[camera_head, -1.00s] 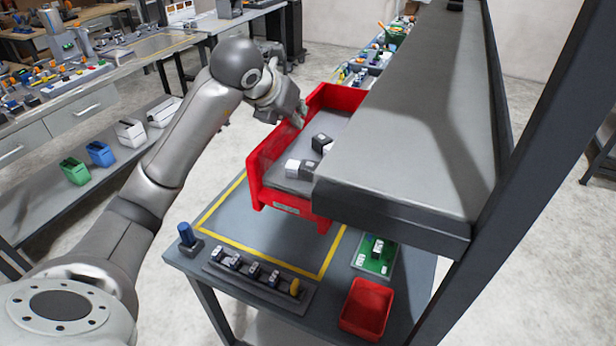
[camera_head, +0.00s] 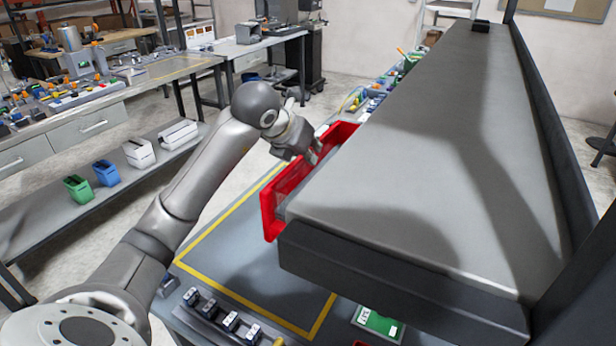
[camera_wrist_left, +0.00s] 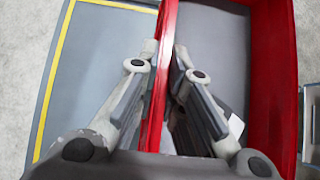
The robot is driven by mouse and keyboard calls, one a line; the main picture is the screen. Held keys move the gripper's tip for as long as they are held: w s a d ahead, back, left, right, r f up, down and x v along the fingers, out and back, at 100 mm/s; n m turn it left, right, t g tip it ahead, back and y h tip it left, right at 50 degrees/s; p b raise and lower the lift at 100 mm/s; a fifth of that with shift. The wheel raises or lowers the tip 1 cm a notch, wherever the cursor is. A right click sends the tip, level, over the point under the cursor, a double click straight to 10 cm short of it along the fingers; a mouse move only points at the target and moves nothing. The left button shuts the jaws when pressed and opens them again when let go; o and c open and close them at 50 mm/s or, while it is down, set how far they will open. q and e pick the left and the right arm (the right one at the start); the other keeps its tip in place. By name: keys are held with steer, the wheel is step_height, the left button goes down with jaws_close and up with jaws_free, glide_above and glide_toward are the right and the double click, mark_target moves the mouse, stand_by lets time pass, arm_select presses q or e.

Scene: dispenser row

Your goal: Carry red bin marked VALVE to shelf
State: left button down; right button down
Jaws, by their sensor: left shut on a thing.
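The red bin (camera_head: 270,212) is in the head view beside the left edge of a grey shelf board (camera_head: 430,165), which hides most of it. Any VALVE marking is hidden. My left gripper (camera_head: 314,153) is at the bin's left wall. In the left wrist view my left gripper (camera_wrist_left: 163,62) has one finger on each side of the bin's red wall (camera_wrist_left: 160,80) and is shut on it. The bin's grey inside and a bit of something white show there. My right gripper is not in view.
Below the bin is a grey table with a yellow outline (camera_head: 222,222). A green board (camera_head: 378,322) and a row of small parts (camera_head: 215,315) lie near its front. A dark post (camera_head: 555,130) stands at the right. Bins stand on a lower shelf at left.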

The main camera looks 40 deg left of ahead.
arm_select(q)
steer(key=w+a+f+p, duration=0.2)
steer(key=a+f+p, duration=0.2)
steer(key=a+f, duration=0.7)
steer(key=shift+a+f+p, duration=0.25)
steer(key=shift+a+p, duration=0.05)
steer(key=shift+a, duration=0.05)
steer(key=c, duration=2)
jaws_free()
steer(key=shift+s+f, duration=0.1)
steer(key=shift+f, duration=0.2)
steer(key=o, duration=0.5)
steer(key=shift+r, duration=0.1)
steer(key=shift+c, duration=0.2)
